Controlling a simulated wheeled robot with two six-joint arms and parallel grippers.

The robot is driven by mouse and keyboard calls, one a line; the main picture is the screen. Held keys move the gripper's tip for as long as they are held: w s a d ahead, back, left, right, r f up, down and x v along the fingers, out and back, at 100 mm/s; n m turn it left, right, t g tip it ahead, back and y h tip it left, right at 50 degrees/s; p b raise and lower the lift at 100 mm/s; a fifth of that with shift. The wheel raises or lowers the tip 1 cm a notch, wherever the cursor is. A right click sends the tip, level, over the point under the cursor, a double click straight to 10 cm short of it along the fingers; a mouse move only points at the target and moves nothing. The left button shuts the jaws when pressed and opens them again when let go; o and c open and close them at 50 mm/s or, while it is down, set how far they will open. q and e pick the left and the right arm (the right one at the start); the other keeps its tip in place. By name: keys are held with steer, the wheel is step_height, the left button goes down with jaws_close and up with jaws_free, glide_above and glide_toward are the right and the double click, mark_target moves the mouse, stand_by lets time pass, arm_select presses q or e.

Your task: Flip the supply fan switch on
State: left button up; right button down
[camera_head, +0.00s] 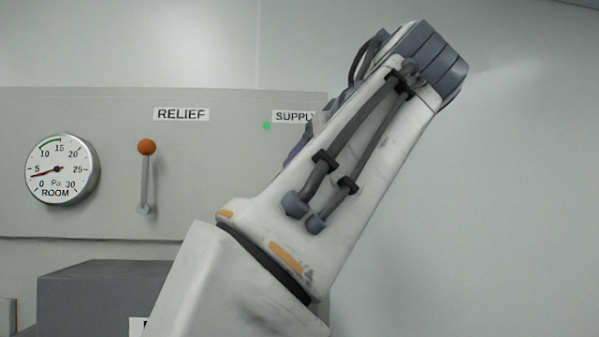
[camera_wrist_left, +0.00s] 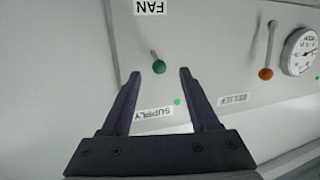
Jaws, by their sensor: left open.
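The supply fan switch is a short lever with a green ball knob (camera_wrist_left: 159,67) in the left wrist view, which shows the panel upside down. The knob lies on the SUPPLY label (camera_wrist_left: 154,114) side of its pivot, with the FAN label (camera_wrist_left: 152,6) on the other side. My left gripper (camera_wrist_left: 160,71) is open, and the knob appears between its fingertips. I cannot tell how far the tips are from the panel. In the head view my left arm hides the switch and part of the SUPPLY label (camera_head: 292,117). My right gripper is not in view.
A RELIEF lever with an orange knob (camera_head: 146,147) and a round ROOM gauge (camera_head: 61,170) are on the panel (camera_head: 110,105) to the left. A green dot (camera_head: 267,126) is beside the SUPPLY label. A grey box (camera_head: 95,290) is below the panel. The right wall is bare.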

arm_select(q)
steer(key=v, duration=0.2)
steer(key=shift+s+d+r, duration=0.1)
steer(key=shift+s, duration=0.15)
steer(key=d+f+m+g+h+b, duration=0.3)
steer(key=f+m+b, duration=0.25)
steer(key=f, duration=1.25)
steer(key=d+f+m+g+h+b, duration=0.25)
steer(key=f+m+b, duration=0.3)
steer(key=f, duration=1.25)
steer(key=s+a+f+g+b, duration=0.2)
steer(key=s+f, duration=0.5)
steer(key=f, duration=0.5)
steer(key=s+a+f+m+g+h+b, duration=0.1)
steer(key=s+a+f+g+b, duration=0.2)
steer(key=s+f, duration=0.5)
steer(key=s+a+f+m+g+h+b, duration=0.1)
steer(key=s+a+f+g+b, duration=0.2)
steer(key=f, duration=1.5)
steer(key=s+a, duration=0.1)
steer(key=s, duration=0.3)
steer(key=shift+s, duration=0.15)
